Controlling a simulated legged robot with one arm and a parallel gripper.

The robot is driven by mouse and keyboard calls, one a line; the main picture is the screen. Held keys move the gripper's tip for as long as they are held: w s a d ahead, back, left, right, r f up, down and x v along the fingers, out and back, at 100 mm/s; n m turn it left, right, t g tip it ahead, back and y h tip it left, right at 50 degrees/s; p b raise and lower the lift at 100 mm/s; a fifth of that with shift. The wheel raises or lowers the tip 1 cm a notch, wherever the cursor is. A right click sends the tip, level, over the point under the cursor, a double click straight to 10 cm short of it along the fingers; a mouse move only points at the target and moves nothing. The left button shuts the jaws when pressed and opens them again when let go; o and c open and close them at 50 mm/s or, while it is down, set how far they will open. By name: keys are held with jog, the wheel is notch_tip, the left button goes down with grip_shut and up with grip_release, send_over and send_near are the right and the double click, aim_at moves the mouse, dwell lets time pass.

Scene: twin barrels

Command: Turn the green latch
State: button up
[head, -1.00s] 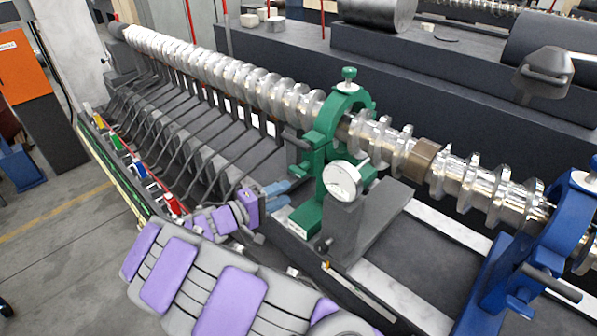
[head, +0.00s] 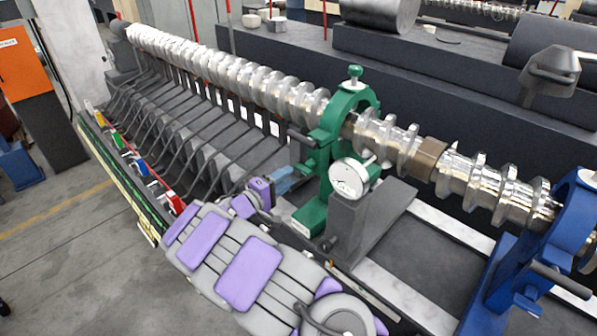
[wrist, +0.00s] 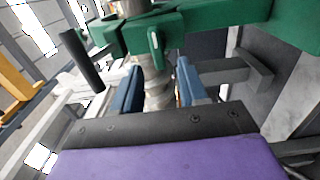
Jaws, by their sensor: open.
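The green clamp stand (head: 318,165) rings the screw shaft, with a green knob (head: 355,72) on top and a black handle on its left. In the wrist view, the green clamp (wrist: 215,22) fills the top, and a small green latch (wrist: 155,48) hangs from it, roughly upright. My gripper (wrist: 160,82) is open, its blue fingers apart on either side of the view's middle. The latch appears just beyond and between the fingertips; I cannot tell whether they touch it. In the head view, my gripper (head: 292,178) is just left of the stand, low down.
A dial gauge (head: 349,178) on a grey block stands right of the green stand. A blue clamp stand (head: 530,250) is at the far right. The shiny screw shaft (head: 230,75) runs above a row of grey bars. A black handle (wrist: 82,60) is near my left finger.

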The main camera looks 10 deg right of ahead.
aim_at(298, 170)
jog(key=x, duration=0.5)
jog(key=s+x, duration=0.1)
jog(key=x, duration=0.1)
jog(key=shift+w+d, duration=0.15)
jog(key=shift+d, duration=0.35)
jog(key=shift+a, duration=0.8)
jog(key=shift+c, duration=0.7)
jog(key=shift+d, duration=0.4)
grip_shut()
jog(key=shift+d+n, duration=0.1)
jog(key=shift+n, duration=0.2)
jog(key=shift+n+p, duration=0.9)
jog(key=shift+n, duration=0.1)
jog(key=shift+n+p, duration=0.4)
jog(key=shift+n, duration=0.4)
jog(key=shift+f, duration=0.1)
